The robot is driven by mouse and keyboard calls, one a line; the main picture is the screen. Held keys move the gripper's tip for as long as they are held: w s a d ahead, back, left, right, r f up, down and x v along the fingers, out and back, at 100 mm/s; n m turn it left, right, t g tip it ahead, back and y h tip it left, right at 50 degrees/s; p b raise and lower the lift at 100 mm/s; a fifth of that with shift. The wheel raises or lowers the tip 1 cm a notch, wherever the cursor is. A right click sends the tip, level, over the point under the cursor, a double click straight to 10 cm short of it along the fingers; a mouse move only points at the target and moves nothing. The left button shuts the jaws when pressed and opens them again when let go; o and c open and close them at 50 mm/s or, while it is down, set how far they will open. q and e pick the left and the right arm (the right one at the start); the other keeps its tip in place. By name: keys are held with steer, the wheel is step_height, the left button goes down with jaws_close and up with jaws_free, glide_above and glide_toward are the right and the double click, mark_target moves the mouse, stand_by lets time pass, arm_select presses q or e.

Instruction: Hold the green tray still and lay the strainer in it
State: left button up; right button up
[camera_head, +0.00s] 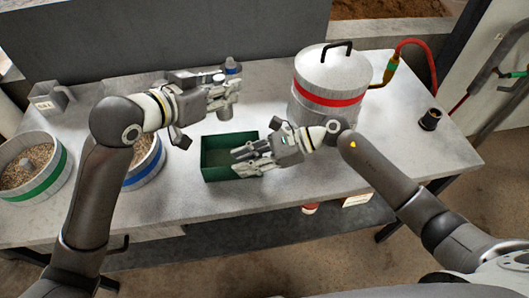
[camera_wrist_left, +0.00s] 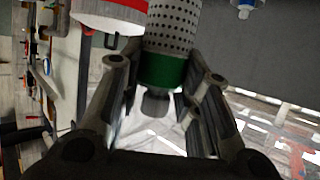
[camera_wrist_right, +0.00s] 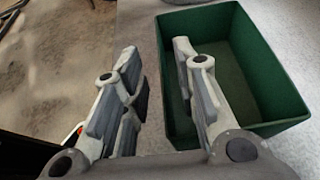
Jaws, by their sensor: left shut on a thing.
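The strainer (camera_wrist_left: 172,30) is a perforated grey cylinder with a green band, seen between my left fingers in the left wrist view. My left gripper (camera_head: 222,97) is shut on it, above the table behind the green tray; the fingers hide most of the strainer in the head view. The green tray (camera_head: 222,174) is an open rectangular box standing on the table. It also shows in the right wrist view (camera_wrist_right: 275,127). My right gripper (camera_head: 238,163) is open at the tray's near wall, one finger over the inside and the other outside. I cannot tell whether they touch it.
A lidded pot with a red band (camera_head: 329,96) stands right of the tray. A blue-banded bucket (camera_head: 146,176) and a green-banded grain bucket (camera_head: 38,200) stand at left. A black cup (camera_head: 430,119) is far right.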

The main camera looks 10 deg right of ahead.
steer(key=shift+x, duration=1.95)
steer(key=shift+c, duration=0.3)
jaws_close()
